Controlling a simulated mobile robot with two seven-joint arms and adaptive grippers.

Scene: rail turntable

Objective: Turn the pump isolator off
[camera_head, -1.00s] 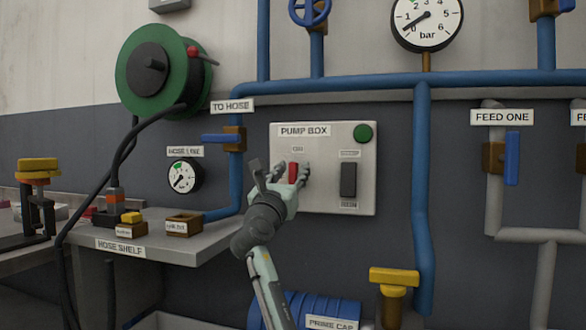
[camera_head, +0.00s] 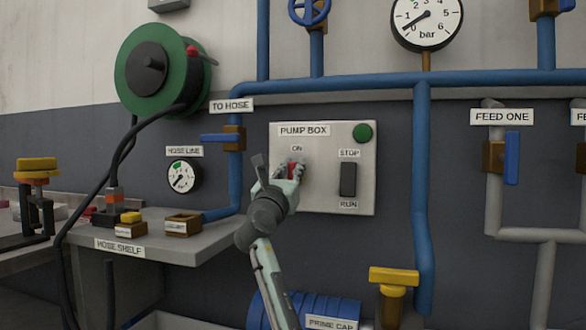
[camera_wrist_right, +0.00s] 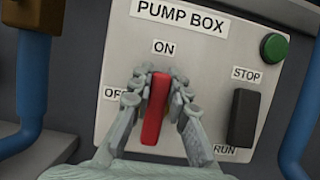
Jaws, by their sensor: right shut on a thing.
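The pump box (camera_head: 324,198) is a light grey panel on the wall in the head view. Its red isolator handle (camera_wrist_right: 155,108) stands nearly upright in the right wrist view, its top below the ON label (camera_wrist_right: 164,47). The OFF label (camera_wrist_right: 113,92) is to its left, partly hidden by a finger. My right gripper (camera_wrist_right: 158,76) is shut on the red handle, with fingers on both sides of it. In the head view the gripper (camera_head: 289,172) hides most of the handle. My left gripper is not in view.
A black STOP/RUN switch (camera_head: 348,180) and a green button (camera_head: 362,132) are on the panel's right side. A blue pipe (camera_head: 422,200) runs down to the right. The hose shelf (camera_head: 190,250) is at lower left, with a blue-handled valve (camera_head: 234,138) above it.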

